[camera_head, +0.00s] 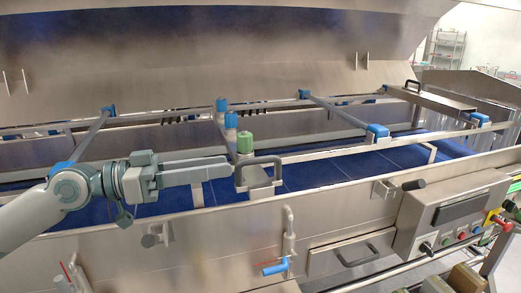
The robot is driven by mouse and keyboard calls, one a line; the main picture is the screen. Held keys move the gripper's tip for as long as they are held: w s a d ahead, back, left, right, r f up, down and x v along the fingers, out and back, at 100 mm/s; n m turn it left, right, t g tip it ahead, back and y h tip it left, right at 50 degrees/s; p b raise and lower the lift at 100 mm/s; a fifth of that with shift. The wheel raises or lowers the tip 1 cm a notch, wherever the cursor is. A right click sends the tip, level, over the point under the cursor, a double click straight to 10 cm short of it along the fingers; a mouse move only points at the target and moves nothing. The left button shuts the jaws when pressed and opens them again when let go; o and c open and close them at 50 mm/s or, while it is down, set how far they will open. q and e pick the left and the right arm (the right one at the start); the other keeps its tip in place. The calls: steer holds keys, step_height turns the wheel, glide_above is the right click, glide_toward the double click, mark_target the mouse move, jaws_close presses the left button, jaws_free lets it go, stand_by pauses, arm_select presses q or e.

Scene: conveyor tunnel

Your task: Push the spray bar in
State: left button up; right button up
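The spray bar shows as a narrow metal bar with a flat end plate (258,176) and a dark arched handle (262,161) at the near rail of the tunnel. A green cap (245,142) and blue caps (231,119) stand along it towards the back. My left gripper (231,166) comes in from the left, level, with its fingers lying close together, seemingly shut and empty. Its fingertips are right beside the left side of the handle; whether they touch it I cannot tell. My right gripper is not in view.
A raised metal hood (200,50) spans the back. A blue conveyor belt (330,170) lies below the frame of rails and blue clamps (377,131). A second handled plate (430,95) is at the back right. A control box (455,212) and a blue-handled valve (275,267) are on the front.

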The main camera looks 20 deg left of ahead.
mark_target(250, 160)
arm_select(q)
steer(key=p+x, duration=0.2)
steer(key=x, duration=0.1)
steer(key=p+x, duration=0.3)
steer(key=x, duration=0.1)
steer(key=shift+d+r+p, duration=0.15)
steer(key=shift+r+p, duration=0.1)
steer(key=shift+p, duration=0.05)
steer(key=shift+f+p+x, duration=0.25)
steer(key=shift+p+x, duration=0.3)
steer(key=shift+x, duration=0.6)
jaws_close()
